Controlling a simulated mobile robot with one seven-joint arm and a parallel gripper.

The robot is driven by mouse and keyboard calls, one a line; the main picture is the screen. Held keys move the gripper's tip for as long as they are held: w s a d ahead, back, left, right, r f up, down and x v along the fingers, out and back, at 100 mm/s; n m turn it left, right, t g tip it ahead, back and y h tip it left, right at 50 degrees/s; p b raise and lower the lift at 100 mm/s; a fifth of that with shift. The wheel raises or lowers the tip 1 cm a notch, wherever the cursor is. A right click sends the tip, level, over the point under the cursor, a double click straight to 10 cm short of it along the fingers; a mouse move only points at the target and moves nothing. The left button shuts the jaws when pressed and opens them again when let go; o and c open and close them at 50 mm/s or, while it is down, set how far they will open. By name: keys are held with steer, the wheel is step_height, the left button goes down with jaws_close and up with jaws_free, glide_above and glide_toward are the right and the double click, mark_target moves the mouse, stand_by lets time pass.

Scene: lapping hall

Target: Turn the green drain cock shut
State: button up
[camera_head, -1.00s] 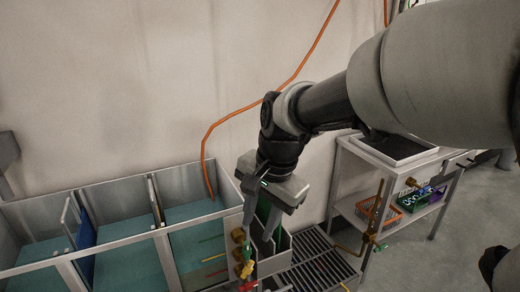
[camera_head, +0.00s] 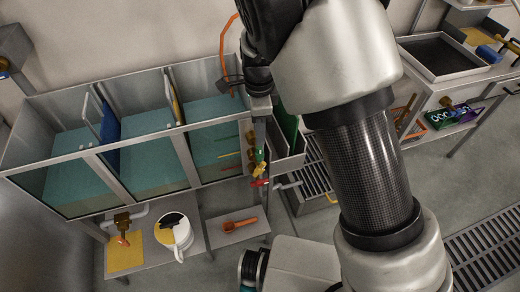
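A column of small brass cocks with coloured handles stands at the right end of the tank row. The green cock (camera_head: 259,154) is uppermost, with the yellow cock (camera_head: 260,168) and the red cock (camera_head: 259,183) below it. They are small and partly cluttered together, so I cannot tell how far the green handle is turned. My gripper (camera_head: 262,122) points down just above the green cock, at the tank's right end wall. I see it nearly edge-on and dark, so its finger gap is hidden. I cannot tell whether it touches the handle.
Three open tanks with teal liquid (camera_head: 140,175) fill the left. Below them are a white pitcher (camera_head: 174,237), a yellow sheet (camera_head: 126,253) and an orange tool (camera_head: 239,224). A slatted rack (camera_head: 314,180) stands right of the cocks. A side table (camera_head: 440,75) is at upper right.

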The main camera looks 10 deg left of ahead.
mark_target(259, 150)
step_height(259, 150, down, 10)
steer(key=shift+r+b, duration=0.25)
steer(key=shift+b, duration=0.5)
jaws_close()
